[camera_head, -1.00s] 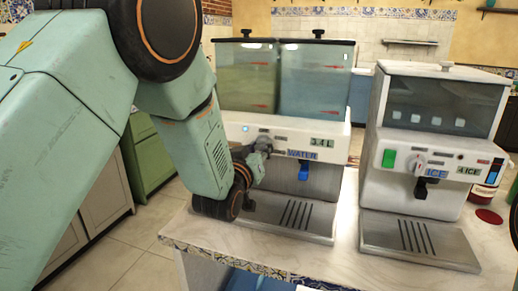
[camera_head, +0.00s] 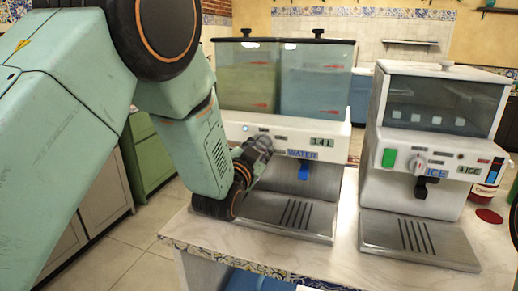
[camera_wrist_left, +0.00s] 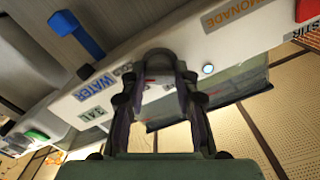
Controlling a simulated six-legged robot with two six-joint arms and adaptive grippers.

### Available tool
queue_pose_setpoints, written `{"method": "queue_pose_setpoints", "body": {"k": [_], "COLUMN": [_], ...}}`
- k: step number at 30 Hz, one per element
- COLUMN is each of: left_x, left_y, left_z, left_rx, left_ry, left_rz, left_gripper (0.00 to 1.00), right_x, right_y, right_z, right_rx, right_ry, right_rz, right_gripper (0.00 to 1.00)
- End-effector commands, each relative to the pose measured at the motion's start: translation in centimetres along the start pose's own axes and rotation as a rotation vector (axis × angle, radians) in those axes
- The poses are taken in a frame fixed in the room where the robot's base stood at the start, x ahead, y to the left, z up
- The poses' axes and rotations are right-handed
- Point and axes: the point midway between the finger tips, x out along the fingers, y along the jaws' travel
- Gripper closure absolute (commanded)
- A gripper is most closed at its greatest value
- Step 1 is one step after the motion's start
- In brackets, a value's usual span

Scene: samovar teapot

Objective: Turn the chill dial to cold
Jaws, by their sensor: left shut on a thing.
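The drinks dispenser (camera_head: 235,127) stands on the counter, with a white front panel, a blue WATER label (camera_head: 302,154) and a blue tap lever (camera_head: 303,171). My left gripper (camera_head: 262,143) is at the panel, left of the WATER label. In the left wrist view its two fingers (camera_wrist_left: 160,58) close together against the panel, beside a small COLD label (camera_wrist_left: 126,76). It is shut on the chill dial, which the fingers hide almost wholly; its pointing direction cannot be told. My right gripper is not in view.
An ice machine (camera_head: 428,200) with a green button (camera_head: 389,158) stands to the right. A red-labelled bottle (camera_head: 487,178) is beyond it. The dispenser's steel drip tray (camera_head: 318,224) lies below my gripper. The counter front (camera_head: 345,260) is bare.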

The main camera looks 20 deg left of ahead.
Motion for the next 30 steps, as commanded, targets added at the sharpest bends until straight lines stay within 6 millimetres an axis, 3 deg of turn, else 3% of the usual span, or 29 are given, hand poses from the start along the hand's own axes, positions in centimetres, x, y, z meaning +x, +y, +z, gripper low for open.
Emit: {"method": "queue_pose_setpoints", "body": {"k": [18, 19, 26, 30], "left_x": [0.16, 0.16, 0.09, 0.05], "left_y": [-0.24, -0.24, -0.14, -0.09], "left_z": [-0.40, -0.40, -0.21, -0.14], "left_rx": [0.035, 0.035, 0.034, 0.034], "left_ry": [0.009, 0.009, 0.005, 0.003], "left_rz": [-0.006, -0.006, -0.004, -0.002], "left_gripper": [1.00, 0.68, 0.48, 0.47], "right_x": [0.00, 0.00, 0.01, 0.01], "right_y": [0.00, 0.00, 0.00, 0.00], "right_z": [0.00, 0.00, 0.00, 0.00], "right_rx": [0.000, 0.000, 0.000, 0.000], "right_ry": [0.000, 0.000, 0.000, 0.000], "right_rz": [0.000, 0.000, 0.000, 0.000], "right_gripper": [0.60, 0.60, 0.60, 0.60]}}
